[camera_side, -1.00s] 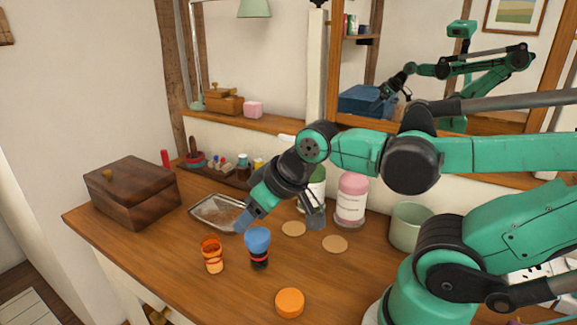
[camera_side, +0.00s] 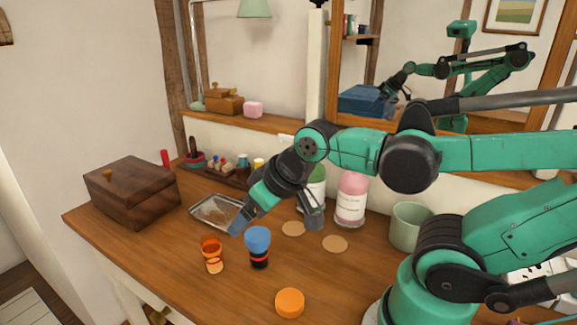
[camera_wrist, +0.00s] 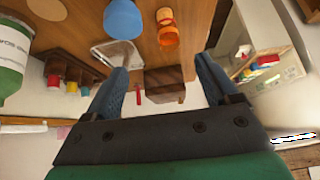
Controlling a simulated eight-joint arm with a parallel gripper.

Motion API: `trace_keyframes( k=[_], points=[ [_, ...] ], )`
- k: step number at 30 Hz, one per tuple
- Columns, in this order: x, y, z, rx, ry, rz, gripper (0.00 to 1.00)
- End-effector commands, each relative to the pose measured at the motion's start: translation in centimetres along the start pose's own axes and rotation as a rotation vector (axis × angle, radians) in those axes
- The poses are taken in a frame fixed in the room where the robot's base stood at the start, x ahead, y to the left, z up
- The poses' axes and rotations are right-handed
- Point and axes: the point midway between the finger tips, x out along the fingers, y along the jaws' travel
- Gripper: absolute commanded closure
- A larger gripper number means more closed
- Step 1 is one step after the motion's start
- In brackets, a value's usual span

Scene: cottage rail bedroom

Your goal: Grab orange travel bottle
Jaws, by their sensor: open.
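The metal tray (camera_side: 214,211) lies behind the orange bottle, and a dark wooden box (camera_side: 132,192) is to the left. An orange round container (camera_side: 290,302) is at the front right. Pink (camera_side: 351,200) and green-white (camera_side: 318,183) bottles and a pale green cup (camera_side: 409,227) stand to the right.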

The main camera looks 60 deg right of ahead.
Motion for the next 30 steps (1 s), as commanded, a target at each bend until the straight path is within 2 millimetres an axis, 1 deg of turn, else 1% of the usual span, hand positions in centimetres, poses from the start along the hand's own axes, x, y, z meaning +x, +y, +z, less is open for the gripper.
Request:
trace_keyframes(
  k=[2,4,5,8,9,11,12,15,18,21,24,28,30],
  points=[
    [0.2,0.0,-0.4,0.091,-0.022,-0.006,0.19],
    [0.5,-0.1,-1.0,0.242,-0.061,-0.01,0.19],
    [0.8,-0.1,-1.3,0.325,-0.083,-0.012,0.19],
    [2.0,-0.2,-2.4,0.655,-0.173,-0.003,0.19],
    [2.6,-0.2,-2.8,0.796,-0.213,0.007,0.19],
    [3.7,-0.2,-3.3,1.005,-0.273,0.031,0.19],
    [4.5,-0.3,-3.6,1.143,-0.313,0.053,0.19],
    [6.5,-0.3,-4.0,1.462,-0.406,0.123,0.19],
    [8.4,-0.3,-4.1,1.721,-0.482,0.205,0.19],
    [9.7,-0.3,-4.0,1.896,-0.53,0.273,0.19],
    [10.4,-0.2,-3.9,1.988,-0.555,0.316,0.19],
    [11.2,-0.4,-3.6,2.026,-0.564,0.334,0.19],
    [11.9,-0.6,-3.2,2.026,-0.564,0.334,0.19]
  ],
)
